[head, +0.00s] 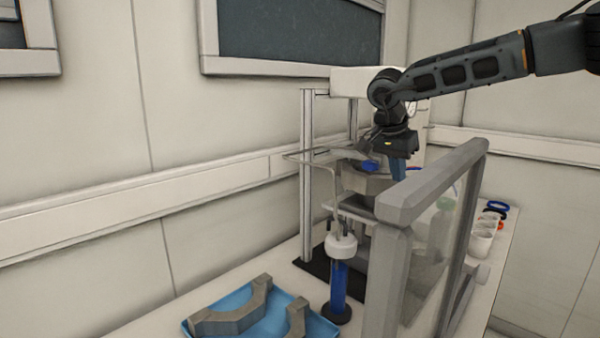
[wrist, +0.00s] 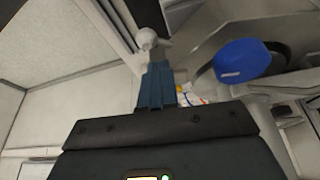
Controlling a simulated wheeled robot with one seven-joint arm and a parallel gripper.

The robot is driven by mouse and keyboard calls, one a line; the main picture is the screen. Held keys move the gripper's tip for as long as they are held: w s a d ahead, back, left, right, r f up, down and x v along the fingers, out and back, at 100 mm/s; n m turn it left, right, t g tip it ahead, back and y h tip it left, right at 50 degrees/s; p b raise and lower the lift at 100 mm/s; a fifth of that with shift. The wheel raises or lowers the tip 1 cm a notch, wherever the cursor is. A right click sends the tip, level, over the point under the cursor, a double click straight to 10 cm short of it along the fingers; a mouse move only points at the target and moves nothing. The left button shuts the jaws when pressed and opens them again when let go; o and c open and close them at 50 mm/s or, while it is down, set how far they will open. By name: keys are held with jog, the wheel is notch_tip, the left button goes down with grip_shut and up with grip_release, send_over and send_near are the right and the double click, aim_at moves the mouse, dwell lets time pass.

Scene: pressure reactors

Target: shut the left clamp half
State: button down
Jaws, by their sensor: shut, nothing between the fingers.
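The reactor's grey metal collar (head: 368,184) stands inside the upright frame, partly hidden by my gripper and the guard. I cannot tell the left clamp half apart on it. A blue part (head: 370,165) sits on the reactor; a blue rounded part also shows in the wrist view (wrist: 241,60), right of my fingers against grey metal. My gripper (head: 398,172) points down just right of the blue part. In the wrist view its fingers (wrist: 157,82) are together and empty. A white round knob (wrist: 147,38) shows beyond the fingertips; contact cannot be told.
A blue tray (head: 262,329) holds grey curved pieces (head: 232,317) at the front left. A blue cylinder with a white top (head: 341,245) stands beside it. A grey-framed clear guard (head: 432,187) rises at the right. White cups (head: 482,237) stand behind it.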

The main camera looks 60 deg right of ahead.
jog(key=shift+s+d, duration=0.4)
jog(key=shift+d, duration=0.25)
jog(key=shift+s+d, duration=0.35)
jog(key=shift+d, duration=0.3)
